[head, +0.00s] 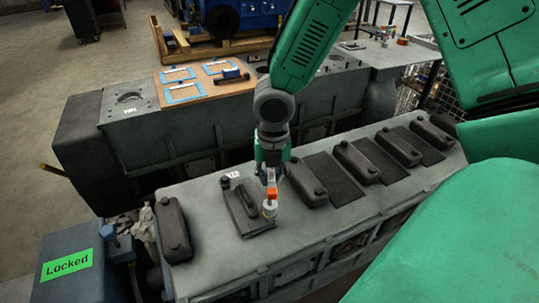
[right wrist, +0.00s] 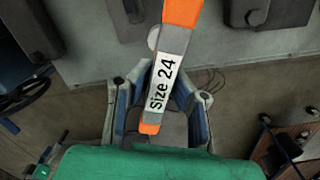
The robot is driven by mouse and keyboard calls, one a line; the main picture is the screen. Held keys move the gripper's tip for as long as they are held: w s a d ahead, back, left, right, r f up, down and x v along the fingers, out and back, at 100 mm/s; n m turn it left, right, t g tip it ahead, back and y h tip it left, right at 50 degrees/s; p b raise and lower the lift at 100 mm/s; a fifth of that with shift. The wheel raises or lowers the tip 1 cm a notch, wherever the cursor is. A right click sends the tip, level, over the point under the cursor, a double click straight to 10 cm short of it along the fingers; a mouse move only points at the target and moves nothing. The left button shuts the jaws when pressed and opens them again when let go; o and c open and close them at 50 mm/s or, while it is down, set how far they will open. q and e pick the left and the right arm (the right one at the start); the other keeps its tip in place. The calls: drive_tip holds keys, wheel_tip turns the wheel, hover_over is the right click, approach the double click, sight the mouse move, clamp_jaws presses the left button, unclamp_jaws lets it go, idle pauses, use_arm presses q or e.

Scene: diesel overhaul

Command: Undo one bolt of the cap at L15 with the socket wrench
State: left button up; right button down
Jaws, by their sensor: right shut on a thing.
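My right gripper (head: 271,176) points down over the long grey engine block and is shut on the socket wrench (head: 272,193). The wrench has an orange handle and a pale socket end. In the right wrist view the wrench (right wrist: 165,80) lies between the gripper fingers (right wrist: 157,95), with a white label reading "Size 24". The dark cap (head: 243,221) lies on the block beneath a small white tag (head: 232,175), too small to read surely. The socket end is at the cap's right edge. I cannot tell whether it sits on a bolt. My left gripper is not in view.
Other dark caps (head: 308,184) stand along the block to the right, with one (head: 173,229) at its left end. Behind is another engine block (head: 131,98) with blue frames (head: 179,74) on a board. A box marked "Locked" (head: 68,264) stands at lower left.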

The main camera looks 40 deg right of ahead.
drive_tip(key=shift+n, duration=0.9)
